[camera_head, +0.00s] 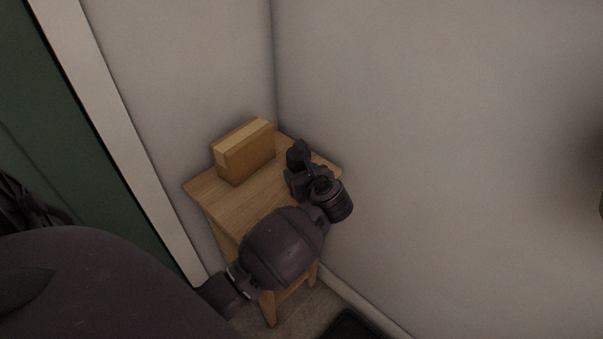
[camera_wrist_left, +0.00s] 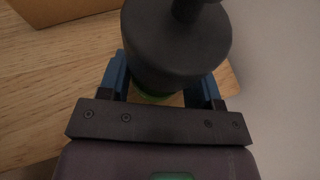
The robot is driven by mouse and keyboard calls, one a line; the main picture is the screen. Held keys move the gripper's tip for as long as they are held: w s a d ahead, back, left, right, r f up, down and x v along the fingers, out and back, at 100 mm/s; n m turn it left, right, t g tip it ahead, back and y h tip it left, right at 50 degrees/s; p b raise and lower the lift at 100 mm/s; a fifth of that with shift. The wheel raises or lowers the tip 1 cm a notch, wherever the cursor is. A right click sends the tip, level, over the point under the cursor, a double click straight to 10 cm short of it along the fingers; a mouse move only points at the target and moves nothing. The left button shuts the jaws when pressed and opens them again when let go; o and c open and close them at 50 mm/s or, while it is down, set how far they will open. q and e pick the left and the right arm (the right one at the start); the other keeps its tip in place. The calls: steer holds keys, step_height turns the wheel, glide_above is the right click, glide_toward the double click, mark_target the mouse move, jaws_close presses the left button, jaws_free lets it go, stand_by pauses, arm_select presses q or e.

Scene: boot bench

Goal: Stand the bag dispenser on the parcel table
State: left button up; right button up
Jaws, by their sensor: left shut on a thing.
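The bag dispenser (camera_wrist_left: 178,45) is a dark grey, rounded body with a narrower knob on top and a bit of green at its lower edge. In the left wrist view it sits between the blue fingers of my left gripper (camera_wrist_left: 165,85), which is shut on it. In the head view the dark dispenser (camera_head: 298,153) shows over the right back part of the parcel table (camera_head: 240,206), at my left gripper (camera_head: 298,174). The table is small and wooden. I cannot tell whether the dispenser's base touches the tabletop. My right gripper is not in view.
A brown cardboard box (camera_head: 246,155) stands on the table's back left; its edge shows in the left wrist view (camera_wrist_left: 60,8). Walls meet in the corner behind the table. The tabletop's front left is bare. A dark mat (camera_head: 353,326) lies on the floor.

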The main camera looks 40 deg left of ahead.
arm_select(q)
steer(key=o, duration=0.9)
steer(key=shift+f, duration=0.1)
steer(key=shift+o, duration=0.5)
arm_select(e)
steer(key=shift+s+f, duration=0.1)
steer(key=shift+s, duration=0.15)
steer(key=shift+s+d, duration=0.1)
